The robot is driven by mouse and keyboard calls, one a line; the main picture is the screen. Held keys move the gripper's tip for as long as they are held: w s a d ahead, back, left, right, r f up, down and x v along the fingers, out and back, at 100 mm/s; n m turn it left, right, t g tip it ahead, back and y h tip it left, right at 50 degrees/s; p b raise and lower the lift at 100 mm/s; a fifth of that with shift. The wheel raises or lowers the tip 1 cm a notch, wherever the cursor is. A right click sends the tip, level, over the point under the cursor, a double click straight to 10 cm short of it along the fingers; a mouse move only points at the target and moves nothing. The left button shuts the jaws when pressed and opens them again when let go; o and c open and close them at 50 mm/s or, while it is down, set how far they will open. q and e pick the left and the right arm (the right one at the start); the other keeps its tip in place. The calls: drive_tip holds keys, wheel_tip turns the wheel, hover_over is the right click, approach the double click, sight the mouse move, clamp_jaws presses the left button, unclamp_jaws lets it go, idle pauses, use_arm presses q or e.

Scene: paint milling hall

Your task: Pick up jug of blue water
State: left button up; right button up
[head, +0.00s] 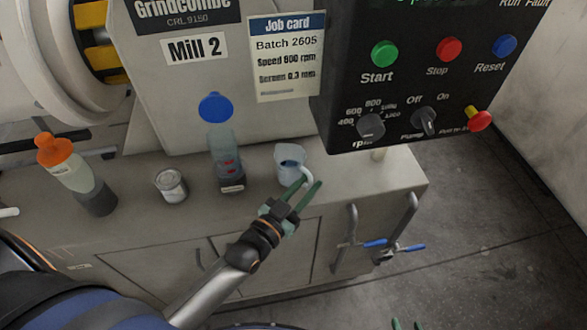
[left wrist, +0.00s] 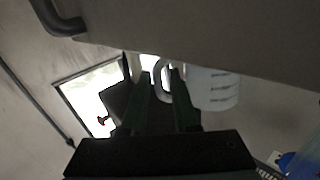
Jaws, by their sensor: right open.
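A small clear-white jug (head: 289,166) with blue liquid inside stands upright on the grey bench top near its front edge. Its handle points right and towards me. In the left wrist view the jug (left wrist: 213,90) shows measuring marks, with its handle left of the body. My left gripper (head: 311,178) is at the handle with its green fingers apart. In the left wrist view the handle lies between or just beyond the fingertips (left wrist: 162,76); I cannot tell whether they touch it. Only the green fingertips of my right gripper (head: 406,324) show at the bottom edge, apart and empty.
Left of the jug stand a blue-capped bottle (head: 226,145), a can (head: 171,185) and an orange-capped bottle (head: 77,175). A black control panel (head: 420,75) overhangs the bench at right. Pipes with blue-handled valves (head: 376,243) stick out in front. Bench top right of the jug is clear.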

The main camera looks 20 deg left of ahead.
use_arm(q)
drive_tip(key=x, duration=0.4)
drive_tip(key=shift+d+f, duration=0.1)
drive_tip(key=shift+c, duration=0.2)
clamp_jaws()
idle(1.1)
